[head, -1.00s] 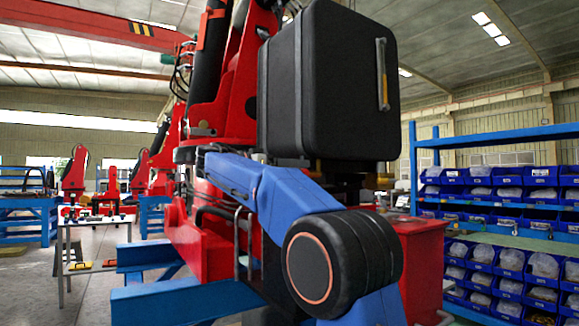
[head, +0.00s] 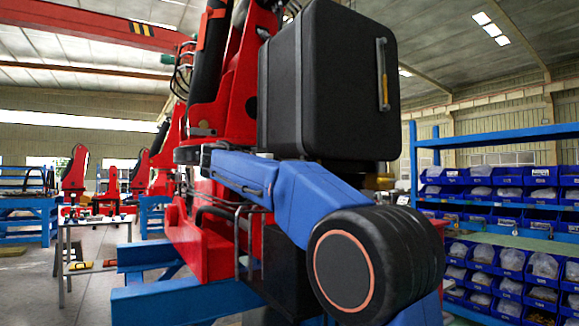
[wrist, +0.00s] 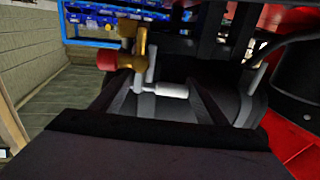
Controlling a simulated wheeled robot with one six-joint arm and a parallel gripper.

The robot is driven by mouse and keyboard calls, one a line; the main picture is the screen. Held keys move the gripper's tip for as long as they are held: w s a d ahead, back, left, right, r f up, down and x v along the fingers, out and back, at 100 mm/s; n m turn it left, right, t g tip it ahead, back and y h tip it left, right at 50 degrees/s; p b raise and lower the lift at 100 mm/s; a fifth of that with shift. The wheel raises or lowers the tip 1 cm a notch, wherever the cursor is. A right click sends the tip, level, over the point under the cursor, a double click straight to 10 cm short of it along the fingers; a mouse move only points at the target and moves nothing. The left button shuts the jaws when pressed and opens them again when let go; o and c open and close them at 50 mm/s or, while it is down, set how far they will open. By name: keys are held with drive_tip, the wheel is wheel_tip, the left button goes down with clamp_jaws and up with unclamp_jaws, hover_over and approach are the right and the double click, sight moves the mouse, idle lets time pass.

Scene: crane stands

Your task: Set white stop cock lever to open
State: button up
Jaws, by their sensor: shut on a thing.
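In the wrist view, a brass valve body (wrist: 139,50) with a red end (wrist: 106,61) stands at upper left. The white stop cock lever (wrist: 172,90) lies below and to the right of it, pointing right in the picture. My gripper (wrist: 163,93) shows as dark fingers on both sides of the lever and is shut on it. The exact contact is dark and hard to make out.
A red crane (head: 224,100) and a large black box (head: 330,85) stand close behind my arm. Blue shelving with bins (head: 497,185) is at right. A blue beam (head: 185,300) lies at lower left. A small table (head: 95,222) stands on the floor at left.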

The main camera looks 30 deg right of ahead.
drive_tip(key=shift+s+a+n+t, duration=0.1)
drive_tip(key=shift+n+t, duration=0.3)
drive_tip(key=shift+t, duration=0.2)
drive_tip(key=o, duration=1.5)
drive_tip(key=v, duration=1.7)
drive_tip(key=shift+s+a+r, duration=0.15)
drive_tip(key=shift+a+r, duration=0.05)
drive_tip(key=shift+r, duration=0.1)
